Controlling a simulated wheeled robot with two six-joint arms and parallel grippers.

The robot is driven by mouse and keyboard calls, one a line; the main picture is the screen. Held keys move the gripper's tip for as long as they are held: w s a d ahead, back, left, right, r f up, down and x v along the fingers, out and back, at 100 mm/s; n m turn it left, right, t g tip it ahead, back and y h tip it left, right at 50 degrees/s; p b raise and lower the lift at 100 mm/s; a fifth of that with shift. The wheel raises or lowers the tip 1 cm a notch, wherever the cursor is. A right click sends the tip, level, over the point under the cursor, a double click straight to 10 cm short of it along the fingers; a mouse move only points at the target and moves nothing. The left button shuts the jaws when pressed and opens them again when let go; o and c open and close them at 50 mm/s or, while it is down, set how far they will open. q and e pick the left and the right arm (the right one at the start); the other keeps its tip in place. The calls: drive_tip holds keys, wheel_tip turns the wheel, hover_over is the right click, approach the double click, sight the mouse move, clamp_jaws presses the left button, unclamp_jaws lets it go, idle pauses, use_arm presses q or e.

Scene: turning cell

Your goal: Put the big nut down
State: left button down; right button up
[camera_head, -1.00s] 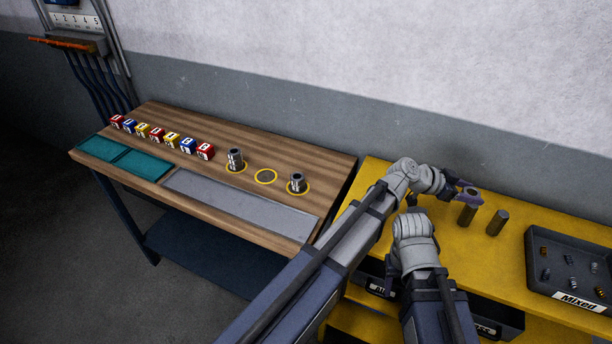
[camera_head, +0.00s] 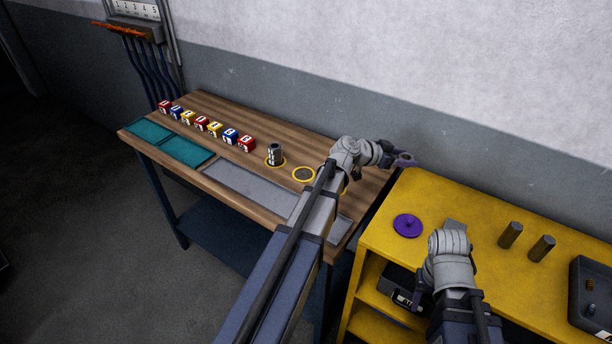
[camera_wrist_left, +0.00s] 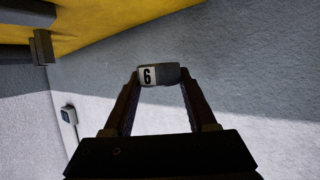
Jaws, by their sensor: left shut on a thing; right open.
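My left gripper (camera_head: 403,160) is shut on a short grey piece marked 6, which shows between the fingertips in the left wrist view (camera_wrist_left: 160,75). I cannot tell from its outline whether this piece is the big nut. In the head view this gripper is raised near the gap between the wooden table (camera_head: 250,195) and the yellow bench (camera_head: 385,235), and the held piece is hard to make out. My right gripper (camera_head: 454,226) is open and low over the yellow bench, its fingers mostly hidden by its wrist.
A metal socket (camera_head: 275,153) stands in a yellow ring; the ring beside it (camera_head: 304,174) is empty. My left arm covers the table's right end. Number blocks (camera_head: 201,124) line the table. A purple disc (camera_head: 408,226), two dark posts (camera_head: 510,235) and a black tray (camera_head: 582,300) are on the bench.

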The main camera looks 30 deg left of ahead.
use_arm(q)
drive_tip(key=s+a+f+n+t+y, duration=0.1)
drive_tip(key=s+a+n+y, duration=0.2)
drive_tip(key=a, duration=1.3)
drive_tip(key=s+a+n+t+y, duration=0.2)
drive_tip(key=s+a, duration=0.1)
drive_tip(key=a, duration=1.2)
wheel_tip(320, 180, down, 10)
drive_tip(key=b, duration=1)
drive_tip(key=shift+b, duration=0.4)
drive_tip(key=shift+f, duration=0.1)
drive_tip(key=shift+f+b, duration=0.5)
drive_tip(key=shift+b, duration=0.15)
drive_tip(key=shift+c, duration=1)
unclamp_jaws()
drive_tip(key=shift+s, duration=0.1)
drive_tip(key=shift+r, duration=0.1)
